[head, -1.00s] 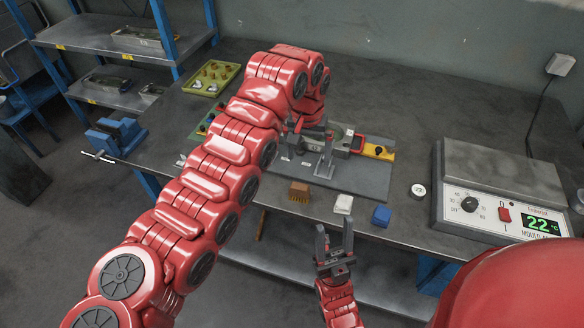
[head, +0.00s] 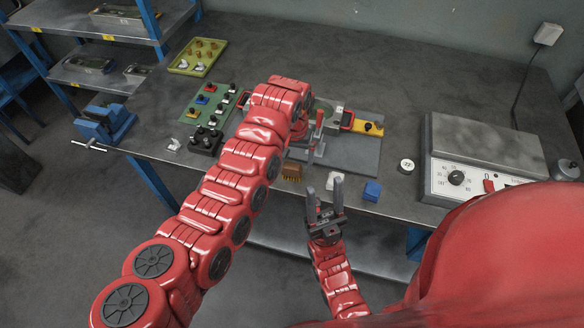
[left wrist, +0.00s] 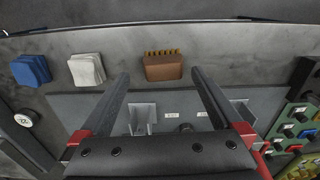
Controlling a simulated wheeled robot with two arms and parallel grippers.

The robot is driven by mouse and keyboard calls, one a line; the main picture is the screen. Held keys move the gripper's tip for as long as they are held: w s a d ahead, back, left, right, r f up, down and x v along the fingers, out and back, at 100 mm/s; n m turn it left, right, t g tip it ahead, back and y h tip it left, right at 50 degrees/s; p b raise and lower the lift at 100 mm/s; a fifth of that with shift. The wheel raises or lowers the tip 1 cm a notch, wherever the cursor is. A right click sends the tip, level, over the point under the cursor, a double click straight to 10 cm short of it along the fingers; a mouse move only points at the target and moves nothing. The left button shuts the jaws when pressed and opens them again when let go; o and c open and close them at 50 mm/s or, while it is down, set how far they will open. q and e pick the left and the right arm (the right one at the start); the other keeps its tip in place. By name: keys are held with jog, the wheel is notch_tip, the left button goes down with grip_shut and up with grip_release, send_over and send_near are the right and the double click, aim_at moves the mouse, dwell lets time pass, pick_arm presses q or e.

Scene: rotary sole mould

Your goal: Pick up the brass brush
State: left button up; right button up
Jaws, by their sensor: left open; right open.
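The brass brush (head: 292,173) is a small brown block with bristles, lying near the front edge of the bench.
A white block (left wrist: 87,69) and a blue block (head: 372,191) sit beside the brush. The grey mat (head: 355,158) bears the mould fixture. A heater box (head: 455,180) stands at right. A green board (head: 203,100), yellow tray (head: 198,57) and blue vise (head: 104,122) are at left.

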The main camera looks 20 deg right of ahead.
aim_at(292, 166)
pick_arm(q)
jog(key=shift+f, duration=0.25)
jog(key=f+p, duration=0.2)
jog(key=f, duration=0.2)
jog(key=shift+a, duration=0.2)
jog(key=shift+w+f, duration=0.15)
jog(key=shift+f, duration=0.4)
jog(key=shift+c, duration=0.2)
jog(key=c, duration=1.3)
jog(key=shift+c, duration=0.2)
jog(key=shift+r+p, duration=0.15)
jog(key=shift+p, duration=0.15)
